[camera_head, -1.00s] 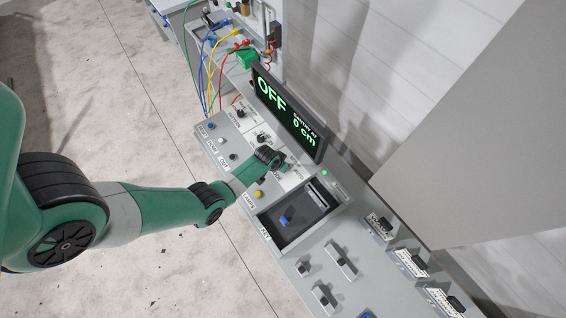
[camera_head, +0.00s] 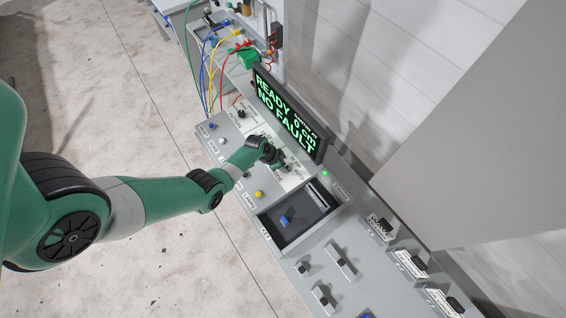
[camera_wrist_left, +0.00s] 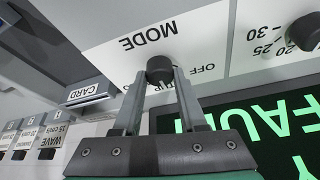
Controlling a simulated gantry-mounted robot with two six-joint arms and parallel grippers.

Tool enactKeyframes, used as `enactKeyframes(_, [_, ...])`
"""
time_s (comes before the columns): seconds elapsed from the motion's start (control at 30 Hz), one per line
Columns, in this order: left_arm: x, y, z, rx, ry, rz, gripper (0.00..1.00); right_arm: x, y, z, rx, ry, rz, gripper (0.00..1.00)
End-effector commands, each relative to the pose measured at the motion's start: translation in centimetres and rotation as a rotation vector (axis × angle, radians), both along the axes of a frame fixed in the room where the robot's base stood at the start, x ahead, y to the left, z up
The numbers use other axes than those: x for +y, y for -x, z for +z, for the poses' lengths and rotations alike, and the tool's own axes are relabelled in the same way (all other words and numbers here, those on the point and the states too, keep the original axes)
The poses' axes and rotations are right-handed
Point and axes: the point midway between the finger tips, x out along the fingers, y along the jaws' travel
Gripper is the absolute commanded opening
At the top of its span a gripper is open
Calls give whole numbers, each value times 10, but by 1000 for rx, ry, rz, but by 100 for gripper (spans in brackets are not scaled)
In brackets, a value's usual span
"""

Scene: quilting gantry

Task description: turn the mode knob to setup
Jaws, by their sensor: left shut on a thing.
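The mode knob (camera_wrist_left: 160,67) is a small dark round knob on the white panel under the upside-down word MODE in the left wrist view. My left gripper (camera_wrist_left: 160,80) has a finger on each side of it and is shut on it. The OFF label lies to the right of the knob; another label is partly hidden behind the fingers. The knob's pointer cannot be made out. In the head view my left gripper (camera_head: 281,166) reaches down to the white panel and hides the knob. The display (camera_head: 287,117) reads READY, 0 cm, NO FAULT in green.
The display stands upright close behind the gripper. A yellow button (camera_head: 259,194) and a recessed dark tray (camera_head: 299,217) lie on the near side. Another knob (camera_wrist_left: 305,32) is to the right in the wrist view. Coloured cables (camera_head: 222,50) hang at the back.

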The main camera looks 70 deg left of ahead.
Motion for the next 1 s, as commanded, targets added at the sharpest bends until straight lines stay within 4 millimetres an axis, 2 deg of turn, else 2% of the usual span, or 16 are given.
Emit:
enactKeyframes(0.37, [0,0,-1,1,0,-6,0,0,0,0,0,0,0,51])
enactKeyframes(0.4, [0,0,-1,1,0,-6,45,0,0,0,0,0,0,51])
enactKeyframes(0.53, [0,0,0,1,0,-6,68,0,0,0,0,0,0,51])
enactKeyframes(0.57, [0,0,0,1,0,-6,71,0,0,0,0,0,0,51])
enactKeyframes(0.87, [0,0,2,1,0,-6,71,0,0,2,0,0,0,51])
enactKeyframes(1.0, [-2,0,17,1,0,-11,71,0,0,17,0,0,0,51])
